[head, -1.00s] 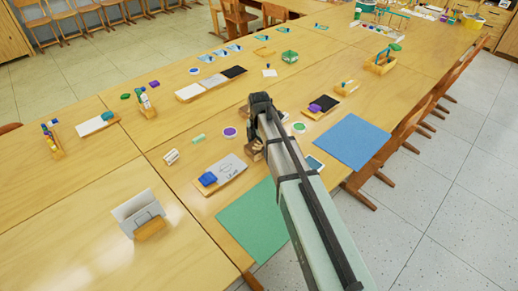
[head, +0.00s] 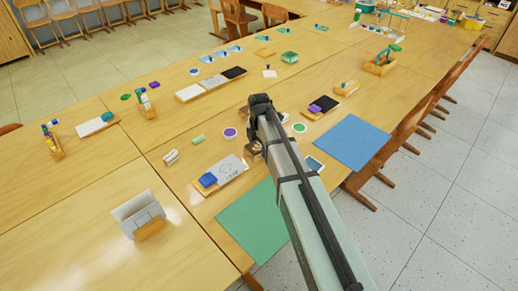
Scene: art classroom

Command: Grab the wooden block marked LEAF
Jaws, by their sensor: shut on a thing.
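Small wooden blocks (head: 253,149) sit in a brown cluster on the table beside my arm, partly covered by it. No lettering on them is readable from here, so I cannot tell which one is marked LEAF. My gripper (head: 257,136) is low among these blocks, shut on a wooden block. My own arm hides most of the fingers and the held block.
A white drawing card with a blue sponge (head: 208,179) lies left of the blocks. A green mat (head: 245,222) and a blue mat (head: 352,142) lie near the front edge. Round paint pots (head: 230,133) stand close by.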

